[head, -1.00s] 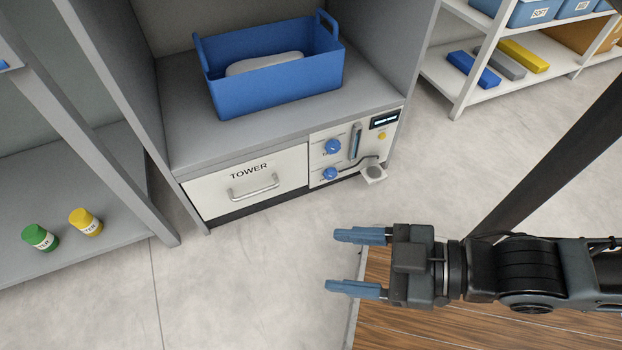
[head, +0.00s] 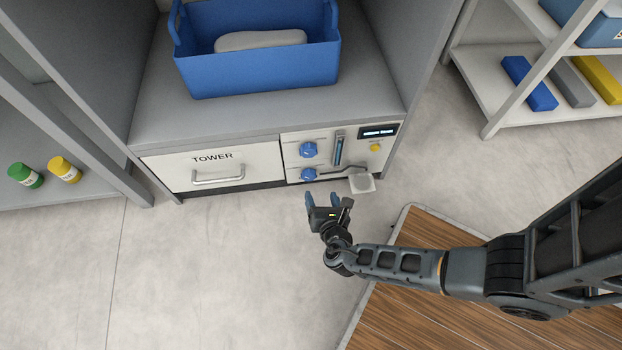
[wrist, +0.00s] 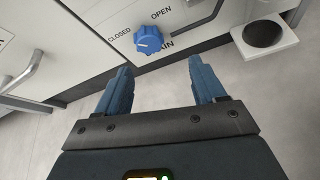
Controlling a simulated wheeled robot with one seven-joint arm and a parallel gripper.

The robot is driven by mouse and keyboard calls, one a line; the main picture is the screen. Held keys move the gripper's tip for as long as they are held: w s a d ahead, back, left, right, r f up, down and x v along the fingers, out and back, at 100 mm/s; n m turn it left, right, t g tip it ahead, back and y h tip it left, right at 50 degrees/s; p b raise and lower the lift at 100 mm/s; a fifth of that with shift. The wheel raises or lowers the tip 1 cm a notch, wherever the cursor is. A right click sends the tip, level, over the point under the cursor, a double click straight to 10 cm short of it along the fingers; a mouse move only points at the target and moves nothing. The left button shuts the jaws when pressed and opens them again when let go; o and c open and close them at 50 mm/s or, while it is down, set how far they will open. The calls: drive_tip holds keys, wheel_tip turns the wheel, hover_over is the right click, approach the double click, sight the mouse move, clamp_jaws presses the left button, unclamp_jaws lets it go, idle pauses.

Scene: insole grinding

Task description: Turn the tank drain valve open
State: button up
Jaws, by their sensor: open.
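The drain valve is a blue knob (head: 308,174), the lower of two blue knobs on the white panel right of the TOWER drawer. In the wrist view the knob (wrist: 149,39) has CLOSED printed at its left, OPEN at its upper right and a partly hidden DRAIN label below. Its white pointer mark is on the left side, towards CLOSED. My gripper (head: 325,197) is open and empty, just below and in front of the knob. In the wrist view the knob shows beyond the gap between my fingertips (wrist: 163,72), not touching them.
An upper blue knob (head: 308,150), a level gauge (head: 339,148) and a yellow button (head: 375,148) share the panel. A drain cup holder (head: 362,183) juts out at right. The drawer handle (head: 218,178) sticks out at left. A blue bin (head: 260,68) stands above. The floor in front is clear.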

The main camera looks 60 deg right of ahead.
sight(310, 178)
drive_tip(key=shift+n+h, duration=0.3)
drive_tip(key=shift+n, duration=0.1)
drive_tip(key=w+d+b, duration=0.1)
drive_tip(key=w+d+f+b, duration=0.1)
drive_tip(key=w, duration=0.1)
drive_tip(key=w+d+f+b, duration=0.1)
drive_tip(key=w, duration=0.1)
drive_tip(key=shift+w+d+f, duration=0.1)
drive_tip(key=shift+w+d, duration=0.1)
drive_tip(key=shift+d, duration=0.15)
drive_tip(key=shift+b+x, duration=0.4)
drive_tip(key=shift+x, duration=0.45)
drive_tip(key=c, duration=1.1)
